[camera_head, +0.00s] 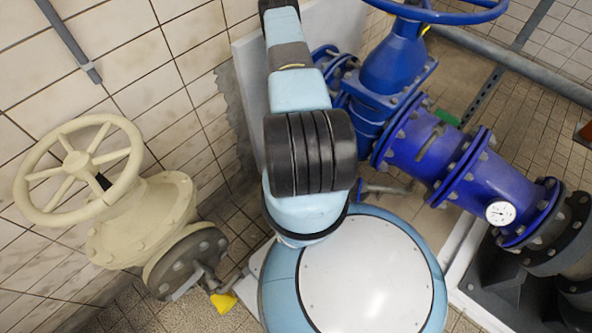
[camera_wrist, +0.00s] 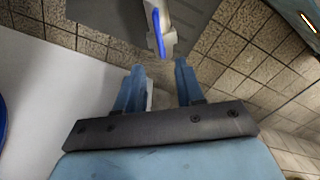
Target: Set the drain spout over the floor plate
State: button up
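My gripper (camera_wrist: 160,72) is open and empty in the wrist view, its two blue fingers apart. Just beyond the fingertips is a small pale metal fitting with a blue lever (camera_wrist: 157,32); it looks apart from the fingers. A dark grey flat surface (camera_wrist: 110,12) lies behind it, over small brown tiles; I cannot tell if it is the floor plate. In the head view a small blue lever (camera_head: 384,188) shows under the blue pipe, partly hidden by my arm. A small grey pipe with a yellow piece (camera_head: 223,301) hangs at the beige valve's flange. I cannot tell which is the drain spout.
A beige valve with a handwheel (camera_head: 82,165) stands at the left by the tiled wall. Blue flanged piping (camera_head: 430,160) with a gauge (camera_head: 500,213) runs along the right. A pale flat surface (camera_wrist: 65,100) fills the left of the wrist view.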

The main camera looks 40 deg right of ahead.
notch_tip(320, 180, down, 10)
jog(key=shift+w+r, duration=0.1)
jog(key=shift+r, duration=0.1)
dwell(0.4)
grip_shut()
dwell(0.5)
